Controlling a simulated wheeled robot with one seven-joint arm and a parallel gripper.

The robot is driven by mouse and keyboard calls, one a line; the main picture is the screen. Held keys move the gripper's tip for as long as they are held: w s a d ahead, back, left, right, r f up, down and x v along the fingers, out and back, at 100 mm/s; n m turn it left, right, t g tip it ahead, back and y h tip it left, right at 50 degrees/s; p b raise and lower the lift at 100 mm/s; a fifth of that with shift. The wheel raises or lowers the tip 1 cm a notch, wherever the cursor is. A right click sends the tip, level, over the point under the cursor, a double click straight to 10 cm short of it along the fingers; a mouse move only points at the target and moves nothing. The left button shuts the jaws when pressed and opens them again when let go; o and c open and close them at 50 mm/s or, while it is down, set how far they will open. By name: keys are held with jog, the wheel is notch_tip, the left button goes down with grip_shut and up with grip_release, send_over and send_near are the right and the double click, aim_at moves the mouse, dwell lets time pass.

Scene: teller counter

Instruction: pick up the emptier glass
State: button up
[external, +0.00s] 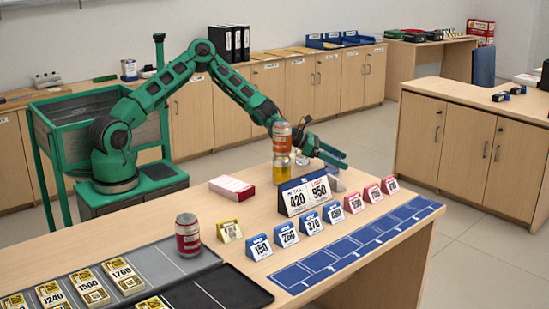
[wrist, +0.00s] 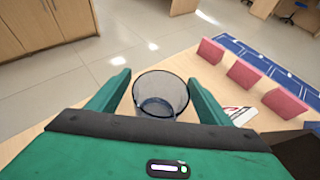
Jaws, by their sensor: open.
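A clear, see-through glass (wrist: 161,92) stands between the two green fingers of my gripper (wrist: 160,80) in the wrist view. Only a little pale content shows near its bottom. The fingers are open, one on each side, and I cannot tell whether either touches it. In the external view my gripper (external: 330,158) is low over the counter's far side, and the clear glass is hard to make out there. A glass with amber liquid (external: 281,168) shows just left of my gripper. An orange can-like thing (external: 282,138) shows directly above it; whether it is stacked or behind is unclear.
A red-and-white box (external: 231,188) and a red can (external: 188,236) stand nearer. Pink cards (wrist: 245,74) are right of my gripper in the wrist view.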

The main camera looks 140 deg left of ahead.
jog(key=shift+w+a+f, duration=0.3)
jog(key=shift+w+a, duration=0.1)
jog(key=c, duration=1.2)
jog(key=shift+r, duration=0.3)
jog(key=shift+r, duration=1.15)
jog(key=shift+s+a+r, duration=0.5)
jog(key=shift+s+r, duration=0.85)
jog(key=shift+s, duration=0.5)
jog(key=shift+s+a+r, duration=0.45)
jog(key=shift+s+r, duration=0.95)
jog(key=shift+s, duration=0.5)
jog(key=shift+s+a+r, duration=0.5)
jog(key=shift+s+r, duration=0.85)
jog(key=shift+s, duration=0.5)
